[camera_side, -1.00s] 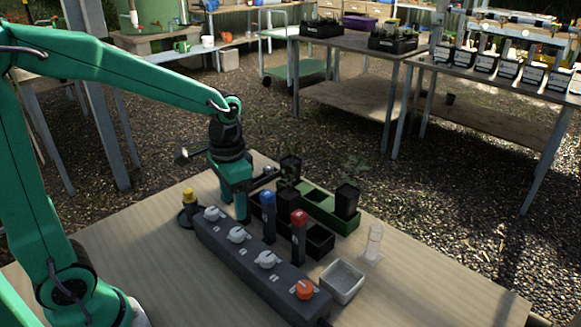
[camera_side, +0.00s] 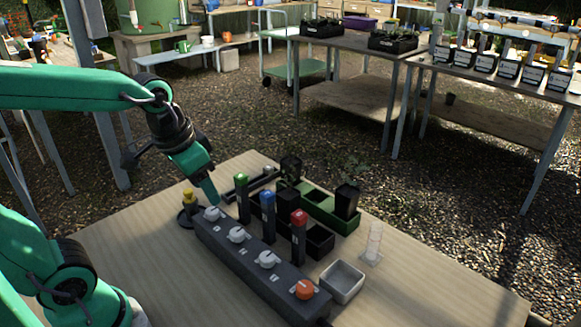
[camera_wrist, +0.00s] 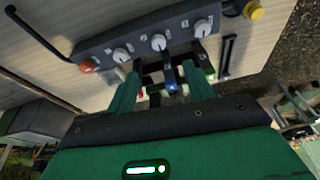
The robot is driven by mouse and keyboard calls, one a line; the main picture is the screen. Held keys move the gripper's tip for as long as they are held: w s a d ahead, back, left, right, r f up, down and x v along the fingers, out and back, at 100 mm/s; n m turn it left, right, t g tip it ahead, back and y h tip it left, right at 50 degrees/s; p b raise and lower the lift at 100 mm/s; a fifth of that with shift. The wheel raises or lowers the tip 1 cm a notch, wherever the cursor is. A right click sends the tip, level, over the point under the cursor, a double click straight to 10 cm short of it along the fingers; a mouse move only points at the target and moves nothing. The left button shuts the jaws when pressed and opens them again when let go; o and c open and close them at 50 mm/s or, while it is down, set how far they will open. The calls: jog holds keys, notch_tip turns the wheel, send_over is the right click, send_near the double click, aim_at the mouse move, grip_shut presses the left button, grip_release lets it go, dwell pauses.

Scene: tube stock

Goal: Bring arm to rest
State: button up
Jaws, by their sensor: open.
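My gripper (camera_side: 212,196) is above the far left end of the grey knob panel (camera_side: 262,262), tilted down and to the right, apart from the table. In the wrist view its two green fingers (camera_wrist: 165,92) are spread with nothing held between them. A green-capped tube (camera_side: 242,198), a blue-capped tube (camera_side: 268,216) and a red-capped tube (camera_side: 299,238) stand upright in a row behind the panel. The blue cap also shows in the wrist view (camera_wrist: 171,88), beyond the fingers.
A yellow-topped button (camera_side: 188,198) stands at the panel's left end. A green tray (camera_side: 322,208) with black pots is behind the tubes. A white square dish (camera_side: 343,281) and a clear cylinder (camera_side: 373,243) are at the right. The wooden table's (camera_side: 440,285) right front is bare.

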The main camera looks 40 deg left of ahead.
jog(key=shift+s+a+r+n+t, duration=0.15)
jog(key=shift+s+r+t, duration=0.2)
jog(key=shift+s, duration=0.35)
jog(key=shift+s+d+r+n+t, duration=0.1)
jog(key=shift+s+r+n+t, duration=0.2)
jog(key=shift+s, duration=0.45)
jog(key=shift+s+a+r+n+t, duration=0.1)
jog(key=shift+s+r+t, duration=0.3)
jog(key=shift+s, duration=0.3)
